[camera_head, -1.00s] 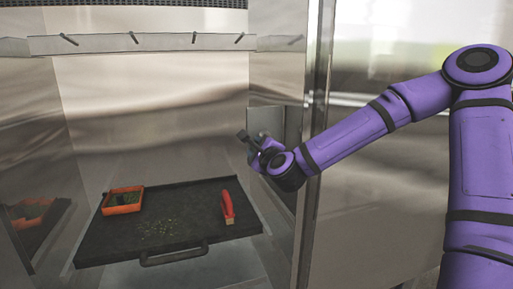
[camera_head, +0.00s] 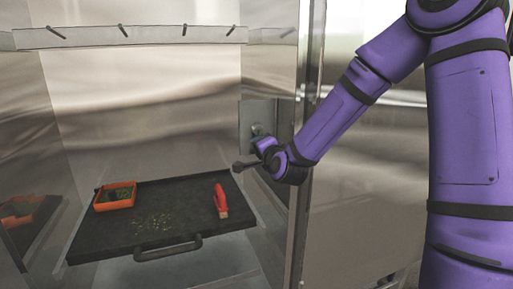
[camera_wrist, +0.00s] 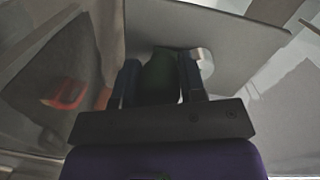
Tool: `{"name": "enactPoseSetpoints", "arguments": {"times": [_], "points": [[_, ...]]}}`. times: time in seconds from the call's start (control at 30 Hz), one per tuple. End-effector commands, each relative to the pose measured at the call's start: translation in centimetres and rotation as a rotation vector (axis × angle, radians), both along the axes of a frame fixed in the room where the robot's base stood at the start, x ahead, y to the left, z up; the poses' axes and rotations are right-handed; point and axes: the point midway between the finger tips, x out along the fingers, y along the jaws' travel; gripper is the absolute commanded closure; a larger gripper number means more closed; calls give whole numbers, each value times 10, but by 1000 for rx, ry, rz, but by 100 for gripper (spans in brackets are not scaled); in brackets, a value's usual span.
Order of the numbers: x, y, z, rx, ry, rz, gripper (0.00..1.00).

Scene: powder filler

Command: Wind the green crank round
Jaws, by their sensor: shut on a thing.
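The crank's dark green grip (camera_wrist: 160,76) shows between the two fingers of my gripper (camera_wrist: 160,84) in the wrist view. The fingers are shut on it from both sides. A round pale metal part (camera_wrist: 204,62) sits just beyond the right finger, against a grey panel. In the head view my gripper (camera_head: 262,154) is small, at the right wall of the cabinet, by a metal mount (camera_head: 257,130) on that wall. The green of the crank cannot be made out there; my wrist and gripper hide most of it.
Below left, a black tray (camera_head: 120,232) with a front handle (camera_head: 168,249) holds an orange box (camera_head: 115,203) of green bits, scattered crumbs and a red-handled brush (camera_head: 220,201). A hook rail (camera_head: 80,38) runs above. The cabinet's front upright (camera_head: 306,190) stands close beside my wrist.

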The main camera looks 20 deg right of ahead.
Motion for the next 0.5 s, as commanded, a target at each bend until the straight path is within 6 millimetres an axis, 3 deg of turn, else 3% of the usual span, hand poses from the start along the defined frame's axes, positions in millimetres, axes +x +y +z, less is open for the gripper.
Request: {"name": "enactPoseSetpoints", "arguments": {"times": [0.5], "points": [[-1, -16, -1, -357, 4, 2, 86]]}}
